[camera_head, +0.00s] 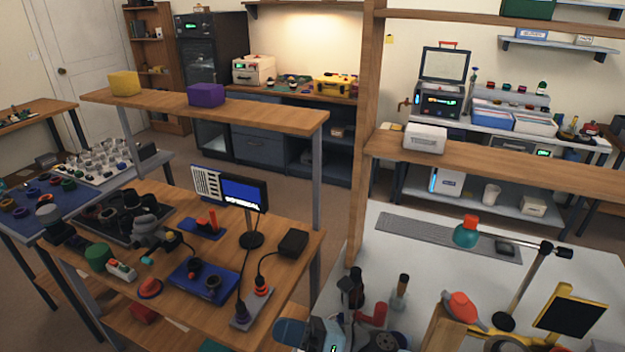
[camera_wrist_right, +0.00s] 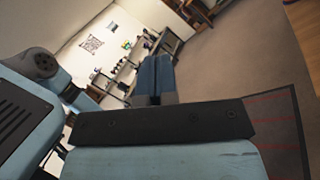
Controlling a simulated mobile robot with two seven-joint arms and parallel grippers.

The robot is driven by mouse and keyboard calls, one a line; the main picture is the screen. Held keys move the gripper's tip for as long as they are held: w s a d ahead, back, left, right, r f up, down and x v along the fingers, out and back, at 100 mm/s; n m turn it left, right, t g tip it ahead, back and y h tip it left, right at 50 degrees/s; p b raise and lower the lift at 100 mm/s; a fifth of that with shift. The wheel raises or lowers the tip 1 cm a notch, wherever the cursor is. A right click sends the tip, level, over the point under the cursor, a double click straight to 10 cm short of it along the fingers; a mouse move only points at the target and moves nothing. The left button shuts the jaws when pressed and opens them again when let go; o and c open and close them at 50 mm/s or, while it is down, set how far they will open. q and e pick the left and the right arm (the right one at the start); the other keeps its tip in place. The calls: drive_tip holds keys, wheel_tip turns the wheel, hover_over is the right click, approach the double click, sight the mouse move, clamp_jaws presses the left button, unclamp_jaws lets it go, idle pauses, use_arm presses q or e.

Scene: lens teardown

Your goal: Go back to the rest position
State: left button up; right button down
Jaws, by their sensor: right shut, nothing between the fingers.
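My right gripper (camera_wrist_right: 155,62) shows in the right wrist view with its two blue fingers together and nothing between them. Beyond the fingers are bare floor and a distant wall with shelves, and the fingers touch nothing there. In the head view only a small blue-grey part of what looks like my right arm shows at the bottom edge, between the wooden bench (camera_head: 295,262) and the white table (camera_head: 365,235). Its fingertips are hard to make out there. My left gripper is not in view.
The wooden bench carries a small monitor (camera_head: 245,193), a blue tray (camera_head: 204,280) and a black box (camera_head: 293,242). A wooden post (camera_head: 366,130) rises between the bench and the white table.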

drive_tip(key=d+f+m+t+h+p, duration=0.1)
drive_tip(key=d+f+m+t+h, duration=0.45)
drive_tip(key=m, duration=0.75)
drive_tip(key=d+f+m+t+h+p, duration=0.15)
drive_tip(key=d+m+t+h, duration=0.5)
drive_tip(key=m, duration=0.65)
drive_tip(key=s+d+f+m+g+h, duration=0.3)
drive_tip(key=s+d+f+m+h, duration=0.2)
drive_tip(key=s+d+f+m, duration=0.7)
drive_tip(key=f+m, duration=0.1)
drive_tip(key=m, duration=0.1)
drive_tip(key=shift+s+f+m+g+h, duration=0.3)
drive_tip(key=shift+s+f+g, duration=0.05)
drive_tip(key=shift+s+g, duration=0.05)
drive_tip(key=shift+r, duration=0.1)
